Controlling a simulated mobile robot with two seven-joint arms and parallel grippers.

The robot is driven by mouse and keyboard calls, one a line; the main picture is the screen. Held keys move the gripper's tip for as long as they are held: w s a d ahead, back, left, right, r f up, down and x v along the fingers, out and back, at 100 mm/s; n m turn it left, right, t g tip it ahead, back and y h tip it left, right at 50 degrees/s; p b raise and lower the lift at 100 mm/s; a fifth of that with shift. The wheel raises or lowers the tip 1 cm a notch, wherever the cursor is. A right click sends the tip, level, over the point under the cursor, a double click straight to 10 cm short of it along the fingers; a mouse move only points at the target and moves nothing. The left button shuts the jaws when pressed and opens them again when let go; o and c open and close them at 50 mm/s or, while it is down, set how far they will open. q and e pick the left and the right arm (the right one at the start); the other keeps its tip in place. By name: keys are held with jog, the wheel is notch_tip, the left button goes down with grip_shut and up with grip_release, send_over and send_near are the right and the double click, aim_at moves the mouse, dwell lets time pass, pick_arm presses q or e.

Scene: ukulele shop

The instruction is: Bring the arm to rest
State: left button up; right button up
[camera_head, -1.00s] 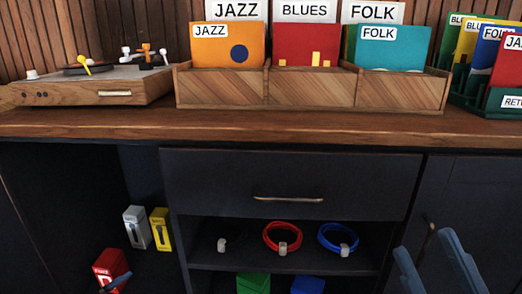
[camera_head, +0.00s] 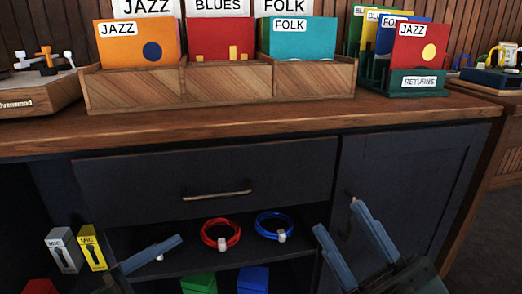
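My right gripper (camera_head: 337,216) is in the lower right, in front of the dark cabinet door. Its two blue-grey fingers stand apart with nothing between them. My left gripper (camera_head: 150,255) comes in at the lower left, in front of the open shelf. Only one of its fingers shows clearly, so its opening cannot be told.
A wooden counter (camera_head: 240,127) holds a record crate (camera_head: 225,80), a green returns rack (camera_head: 403,92) and a turntable (camera_head: 40,98). Below are a drawer (camera_head: 215,175), a red cable (camera_head: 220,235), a blue cable (camera_head: 273,225) and mic boxes (camera_head: 64,250). Floor shows at far right.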

notch_tip(320, 180, down, 7)
jog(key=m+g+h+p, duration=0.2)
jog(key=m+h+p, duration=0.6)
pick_arm(q)
jog(key=a+r+n+y+p, duration=0.5)
jog(key=r+n+y+p, duration=0.6)
jog(key=p, duration=2.6)
jog(key=n+y, duration=0.4)
jog(key=n, duration=0.4)
jog(key=shift+s+n, duration=0.3)
jog(key=shift+s, duration=0.05)
pick_arm(e)
jog(key=s+d+r+m+g+h, duration=0.2)
jog(key=r+g+h, duration=0.4)
jog(key=r, duration=0.4)
jog(key=d+m+g, duration=0.1)
jog(key=d, duration=0.1)
jog(key=shift+s+d, duration=0.2)
jog(key=shift+d, duration=0.2)
pick_arm(q)
jog(key=shift+c, duration=0.3)
